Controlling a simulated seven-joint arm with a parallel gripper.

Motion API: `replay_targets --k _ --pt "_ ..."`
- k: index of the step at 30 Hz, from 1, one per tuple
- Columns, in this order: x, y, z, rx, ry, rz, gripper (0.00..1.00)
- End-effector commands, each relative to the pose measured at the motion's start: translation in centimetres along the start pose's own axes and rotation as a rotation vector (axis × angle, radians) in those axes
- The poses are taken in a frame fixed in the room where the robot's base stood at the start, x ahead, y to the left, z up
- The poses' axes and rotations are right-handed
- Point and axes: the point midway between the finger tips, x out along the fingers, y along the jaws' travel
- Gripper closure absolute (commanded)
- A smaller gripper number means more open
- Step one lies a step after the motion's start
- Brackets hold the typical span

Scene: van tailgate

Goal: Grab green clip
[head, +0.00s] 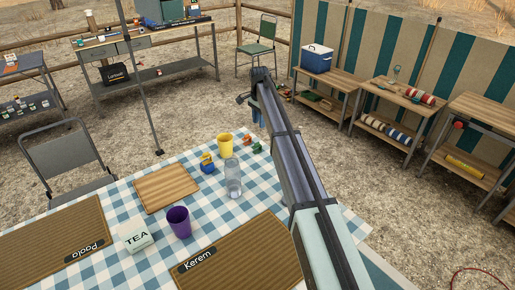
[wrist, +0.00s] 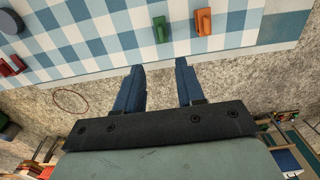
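The green clip (wrist: 160,29) lies on the checked tablecloth (wrist: 100,32) near the table's edge, at the top of the wrist view. In the head view the small green clip (head: 258,146) is beside the orange clip (head: 247,141) at the table's far right. My gripper (wrist: 160,65) is open and empty, its two blue fingers spread apart. In the wrist view the fingertips sit just below the green clip in the picture, beyond the cloth's edge and not touching the clip. In the head view my arm hides most of my gripper (head: 257,115).
An orange clip (wrist: 203,22) lies right of the green one, and a red clip (wrist: 10,66) lies far left. A yellow cup (head: 225,145), a clear bottle (head: 233,180) and a purple cup (head: 178,222) stand on the table. The cloth around the green clip is clear.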

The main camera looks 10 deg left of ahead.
Motion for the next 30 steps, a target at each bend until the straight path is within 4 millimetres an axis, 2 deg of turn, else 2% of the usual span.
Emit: replay_targets --k 5,16,26,30 --pt "1.5 0.0 0.1 -0.004 0.000 0.001 0.62" --pt "7.4 0.0 0.1 -0.002 -0.001 0.001 0.62" --pt "9.4 -0.1 0.2 -0.002 0.000 0.001 0.62" --pt "11.1 -0.4 0.5 -0.003 0.000 0.001 0.62"
